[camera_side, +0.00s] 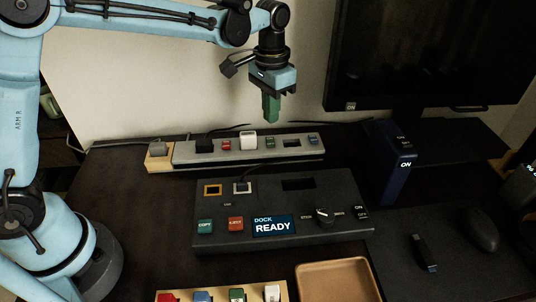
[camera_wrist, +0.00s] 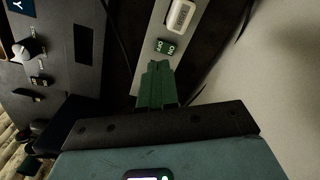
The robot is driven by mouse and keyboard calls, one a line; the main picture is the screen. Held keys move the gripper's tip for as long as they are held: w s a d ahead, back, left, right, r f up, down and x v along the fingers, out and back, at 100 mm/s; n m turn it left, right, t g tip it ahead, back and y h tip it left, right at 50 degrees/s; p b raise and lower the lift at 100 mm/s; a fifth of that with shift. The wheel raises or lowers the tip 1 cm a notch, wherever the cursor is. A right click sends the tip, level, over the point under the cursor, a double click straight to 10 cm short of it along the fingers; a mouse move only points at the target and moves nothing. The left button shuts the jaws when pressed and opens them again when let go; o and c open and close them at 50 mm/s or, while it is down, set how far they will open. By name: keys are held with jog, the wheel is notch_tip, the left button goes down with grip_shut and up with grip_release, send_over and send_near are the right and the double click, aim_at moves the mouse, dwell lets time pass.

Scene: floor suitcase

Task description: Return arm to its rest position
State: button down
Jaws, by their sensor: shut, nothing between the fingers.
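My gripper (camera_side: 271,108) hangs pointing down in the side view, above the back of the desk and over the power strip (camera_side: 183,152). Its green fingers are together with nothing between them. In the wrist view my gripper (camera_wrist: 157,72) also shows shut. There its tips lie in front of the power strip (camera_wrist: 148,40), near a green switch (camera_wrist: 166,47) and a white plug (camera_wrist: 181,15). The side view shows a visible gap between the fingertips and the strip.
A dark dock box (camera_side: 210,239) with a screen reading READY stands in front of the strip. A blue upright box (camera_side: 398,168), a monitor (camera_side: 430,50), a mouse (camera_side: 483,229), a small black stick (camera_side: 424,252) and a tan tray (camera_side: 338,267) are around it.

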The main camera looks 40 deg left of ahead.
jog(key=shift+r, duration=0.25)
jog(key=s+a+r+n+t, duration=0.1)
jog(key=s+a+t, duration=0.2)
jog(key=s, duration=0.5)
jog(key=s+a+r+n+t, duration=0.1)
jog(key=s+a+t, duration=0.3)
jog(key=s, duration=0.4)
jog(key=shift+s+a+r+n, duration=0.15)
jog(key=shift+a+n, duration=0.35)
jog(key=shift+a, duration=0.1)
jog(key=shift+r, duration=0.1)
jog(key=w+d+r+m+g, duration=0.2)
jog(key=w+d+m+g, duration=0.1)
jog(key=w, duration=0.6)
jog(key=w+d+r+m+g, duration=0.2)
jog(key=w+d+m+g, duration=0.1)
jog(key=w+m, duration=0.3)
jog(key=w+g, duration=0.1)
jog(key=w, duration=0.1)
jog(key=shift+w+d+r, duration=0.3)
jog(key=shift+w+d, duration=0.05)
jog(key=shift+w, duration=0.05)
